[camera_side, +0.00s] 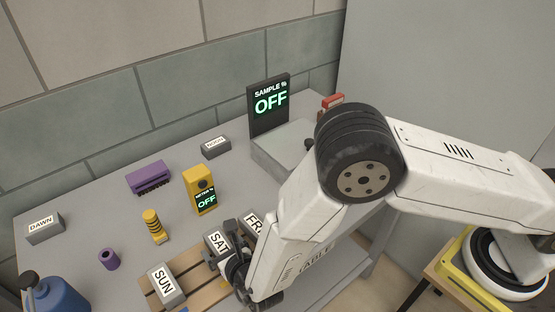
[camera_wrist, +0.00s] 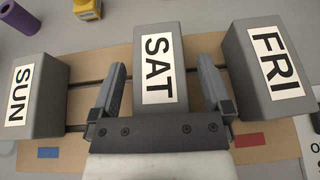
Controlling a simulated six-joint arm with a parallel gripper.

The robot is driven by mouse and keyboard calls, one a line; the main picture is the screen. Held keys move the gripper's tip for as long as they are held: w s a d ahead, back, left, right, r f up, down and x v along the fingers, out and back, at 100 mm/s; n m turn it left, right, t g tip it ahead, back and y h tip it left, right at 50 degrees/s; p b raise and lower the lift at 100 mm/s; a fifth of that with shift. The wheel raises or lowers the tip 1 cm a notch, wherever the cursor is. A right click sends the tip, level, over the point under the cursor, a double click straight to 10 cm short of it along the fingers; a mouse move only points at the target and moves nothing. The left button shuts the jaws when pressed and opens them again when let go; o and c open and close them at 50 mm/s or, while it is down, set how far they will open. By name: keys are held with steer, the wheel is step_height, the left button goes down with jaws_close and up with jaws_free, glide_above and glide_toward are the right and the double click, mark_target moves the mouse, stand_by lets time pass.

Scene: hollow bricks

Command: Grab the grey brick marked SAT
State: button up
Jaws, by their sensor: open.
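The grey brick marked SAT (camera_side: 215,241) stands on a wooden pallet (camera_side: 186,272) between the bricks marked SUN (camera_side: 163,284) and FRI (camera_side: 252,224). In the wrist view the SAT brick (camera_wrist: 158,68) is in the centre, its label facing the camera. My gripper (camera_side: 232,256) is at the SAT brick, partly hidden by my arm in the side view. In the wrist view my gripper's (camera_wrist: 160,85) two fingers are open, one on each side of the SAT brick, with gaps visible. The brick's near end is hidden behind the gripper body.
The SUN brick (camera_wrist: 36,95) and FRI brick (camera_wrist: 268,68) flank the fingers closely. On the table are a yellow meter (camera_side: 200,190), a yellow ribbed object (camera_side: 155,227), a purple brush (camera_side: 149,179), a purple cylinder (camera_side: 109,259), a blue bottle (camera_side: 58,295) and a DAWN brick (camera_side: 44,229).

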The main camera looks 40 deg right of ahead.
steer(key=shift+w, duration=0.15)
stand_by(0.3)
jaws_close()
